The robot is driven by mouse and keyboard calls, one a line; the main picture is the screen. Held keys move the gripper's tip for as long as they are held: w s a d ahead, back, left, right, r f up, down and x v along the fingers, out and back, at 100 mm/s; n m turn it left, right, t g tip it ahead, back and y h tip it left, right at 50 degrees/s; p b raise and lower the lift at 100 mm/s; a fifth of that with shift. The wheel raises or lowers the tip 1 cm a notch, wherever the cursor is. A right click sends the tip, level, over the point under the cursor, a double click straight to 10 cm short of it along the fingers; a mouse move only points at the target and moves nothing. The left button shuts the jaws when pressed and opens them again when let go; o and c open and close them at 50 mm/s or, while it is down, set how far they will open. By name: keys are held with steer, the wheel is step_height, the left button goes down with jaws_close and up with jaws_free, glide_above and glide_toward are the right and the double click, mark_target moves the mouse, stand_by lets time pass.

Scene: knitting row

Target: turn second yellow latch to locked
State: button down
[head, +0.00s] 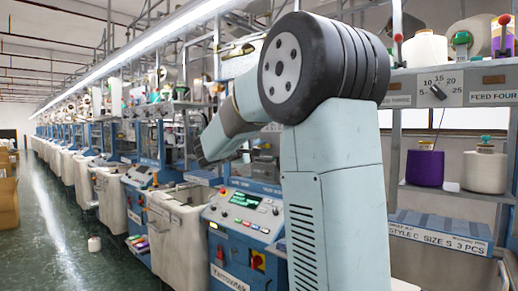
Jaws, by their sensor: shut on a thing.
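No yellow latch can be made out in the head view. My pale blue-grey arm stands in the middle of the view and bends at a large black joint. Its forearm reaches away to the left, towards the row of knitting machines, and ends in a dark ribbed wrist joint. My gripper is not visible; the part beyond the wrist turns back behind my own upright arm link. What the jaws touch is hidden too.
The nearest control panel (243,215) has a green display and coloured buttons. White bins (177,230) line the row. A purple cone (425,167) and a cream cone (485,170) stand on a shelf at right. A dial panel (440,88) is above. The aisle floor (60,225) is mostly clear.

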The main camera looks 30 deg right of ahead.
steer(key=shift+f+m, duration=0.2)
steer(key=shift+m, duration=0.6)
steer(key=c, duration=1.1)
jaws_free()
steer(key=shift+r, duration=0.1)
steer(key=v, duration=1.4)
steer(key=shift+d, duration=0.1)
